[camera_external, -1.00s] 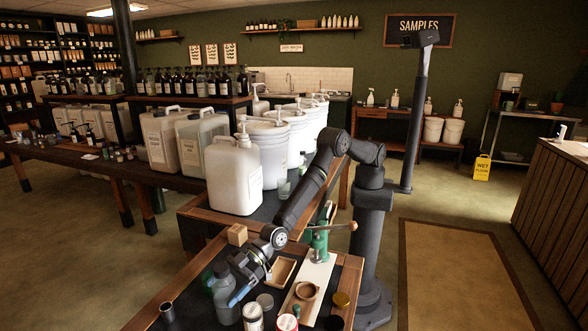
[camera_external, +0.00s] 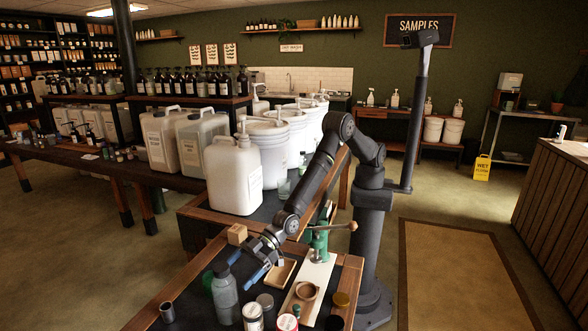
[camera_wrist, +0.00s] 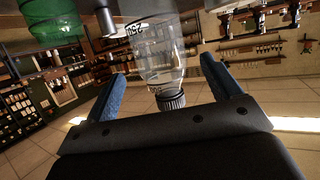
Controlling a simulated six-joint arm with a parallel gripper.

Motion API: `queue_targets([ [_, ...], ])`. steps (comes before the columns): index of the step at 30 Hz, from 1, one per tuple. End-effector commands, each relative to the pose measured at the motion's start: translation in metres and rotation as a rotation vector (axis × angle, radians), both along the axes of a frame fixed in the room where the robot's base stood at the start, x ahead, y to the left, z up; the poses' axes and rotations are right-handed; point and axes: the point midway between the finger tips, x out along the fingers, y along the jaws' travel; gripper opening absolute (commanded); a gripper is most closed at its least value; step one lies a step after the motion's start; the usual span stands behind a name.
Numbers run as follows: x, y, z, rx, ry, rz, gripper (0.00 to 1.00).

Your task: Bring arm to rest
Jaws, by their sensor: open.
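My gripper (camera_external: 244,266) is open, with its blue fingers apart and nothing held between them. It hangs just above and to the right of a clear grey bottle (camera_external: 225,293) that stands upright on the dark front table. In the wrist view the same bottle (camera_wrist: 160,55) shows upside down, beyond the gap between my blue fingers (camera_wrist: 163,68), with its dark cap toward the gripper. My arm reaches down and left from its post.
A wooden block (camera_external: 237,234) stands behind the gripper, and a small wooden tray (camera_external: 281,272) lies to its right. A green press (camera_external: 320,243) stands farther right. Jars and a dark cup (camera_external: 167,312) surround the bottle. A large white jug (camera_external: 234,175) stands behind.

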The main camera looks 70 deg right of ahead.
Motion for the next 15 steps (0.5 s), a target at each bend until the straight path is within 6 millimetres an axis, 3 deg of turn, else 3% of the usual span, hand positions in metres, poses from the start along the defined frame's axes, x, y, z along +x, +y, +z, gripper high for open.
queue_targets([
  [12,-0.020,-0.049,0.020,0.001,0.000,0.000,0.83],
  [15,-0.021,-0.051,0.020,0.000,0.000,0.000,0.83],
])
